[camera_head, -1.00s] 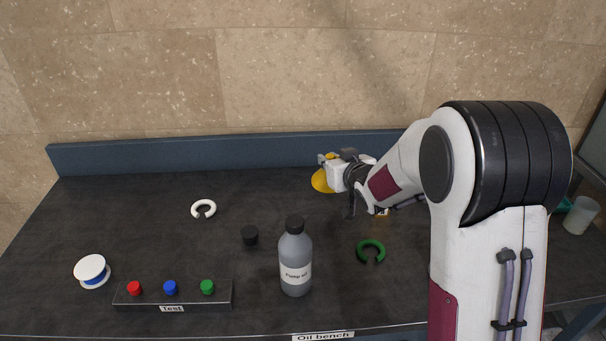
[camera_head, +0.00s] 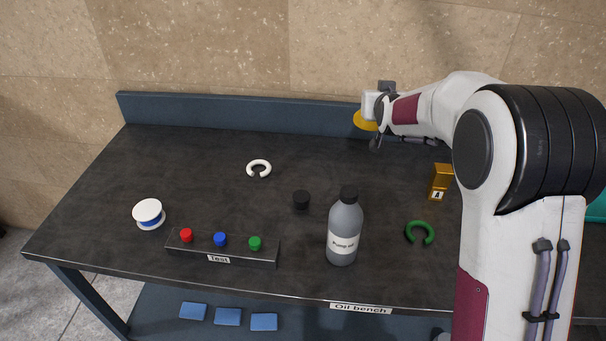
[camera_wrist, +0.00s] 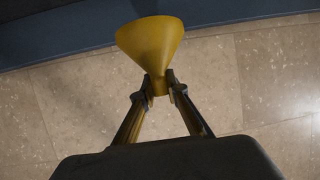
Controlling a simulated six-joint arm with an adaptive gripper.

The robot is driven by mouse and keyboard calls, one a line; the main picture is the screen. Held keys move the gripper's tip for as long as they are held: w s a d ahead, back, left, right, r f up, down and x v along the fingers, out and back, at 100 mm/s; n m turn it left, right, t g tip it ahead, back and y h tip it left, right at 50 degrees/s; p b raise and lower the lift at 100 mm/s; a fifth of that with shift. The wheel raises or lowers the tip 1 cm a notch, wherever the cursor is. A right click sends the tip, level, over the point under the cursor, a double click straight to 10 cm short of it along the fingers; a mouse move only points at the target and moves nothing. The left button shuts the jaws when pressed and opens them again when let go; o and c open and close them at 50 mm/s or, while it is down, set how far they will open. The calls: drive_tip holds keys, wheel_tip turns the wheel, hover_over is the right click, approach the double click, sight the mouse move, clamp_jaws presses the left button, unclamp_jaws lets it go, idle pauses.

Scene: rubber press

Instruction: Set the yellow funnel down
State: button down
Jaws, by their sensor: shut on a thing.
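The yellow funnel (camera_head: 364,121) shows in the head view in front of the blue back rail, at the end of my arm. The wrist view shows the funnel (camera_wrist: 150,42) with its wide cone pointing away from the jaws. My gripper (camera_wrist: 160,88) is shut on the funnel's narrow end, one finger on each side. In the head view my gripper (camera_head: 370,108) partly hides the funnel. The funnel appears held up in the air near the back rail; its exact height above the bench cannot be told.
The dark bench (camera_head: 200,165) is clear at its back left. On it are a white open ring (camera_head: 258,163), black cap (camera_head: 301,200), pump oil bottle (camera_head: 344,235), green open ring (camera_head: 419,240), orange block (camera_head: 441,177), white-blue spool (camera_head: 148,212) and button box (camera_head: 222,248).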

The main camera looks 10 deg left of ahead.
drive_tip(key=shift+w+a+r+m+h, duration=0.3)
drive_tip(key=shift+w+a+r, duration=0.3)
drive_tip(key=shift+w+r, duration=0.15)
drive_tip(key=shift+w+a+r+m+h, duration=0.6)
drive_tip(key=shift+w+a+r, duration=0.1)
drive_tip(key=shift+a+r, duration=0.3)
drive_tip(key=s+a+f+m+g+h, duration=0.1)
drive_tip(key=s+a+f+m+h, duration=0.2)
drive_tip(key=a+f, duration=0.2)
drive_tip(key=s+a+f+m+g+h, duration=0.1)
drive_tip(key=s+a+f+m+h, duration=0.1)
drive_tip(key=a, duration=0.7)
wheel_tip(320, 180, down, 3)
drive_tip(key=s+h, duration=0.1)
drive_tip(key=s, duration=0.1)
drive_tip(key=shift+s+m+h, duration=0.3)
drive_tip(key=shift+m+h, duration=0.1)
wheel_tip(320, 180, down, 6)
drive_tip(key=shift+f, duration=0.15)
drive_tip(key=shift+f, duration=1.75)
